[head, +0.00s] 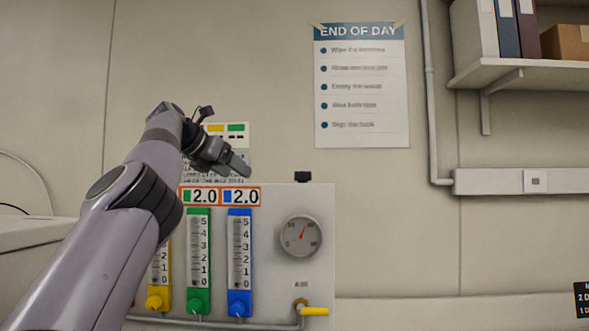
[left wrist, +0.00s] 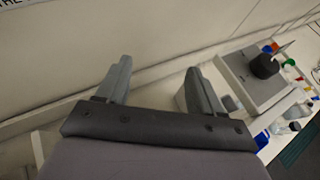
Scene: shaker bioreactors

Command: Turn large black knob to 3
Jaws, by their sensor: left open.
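My left gripper (head: 228,158) is raised in front of the wall, just above the gas panel in the head view. In the left wrist view its two fingers are spread apart with nothing between them (left wrist: 158,70). A large dark round knob-like piece (left wrist: 265,66) stands on a grey box (left wrist: 247,88) at the right of the left wrist view, apart from the fingers. I cannot read any numbers around it. A small black piece (head: 303,176) sits on top of the gas panel in the head view. My right gripper is not in view.
The gas panel (head: 318,265) carries yellow, green and blue flow tubes, a round gauge (head: 301,235) and a yellow valve handle (head: 314,311). A shelf (head: 520,72) is at the upper right. Bottles and small coloured items (left wrist: 295,112) lie beside the grey box.

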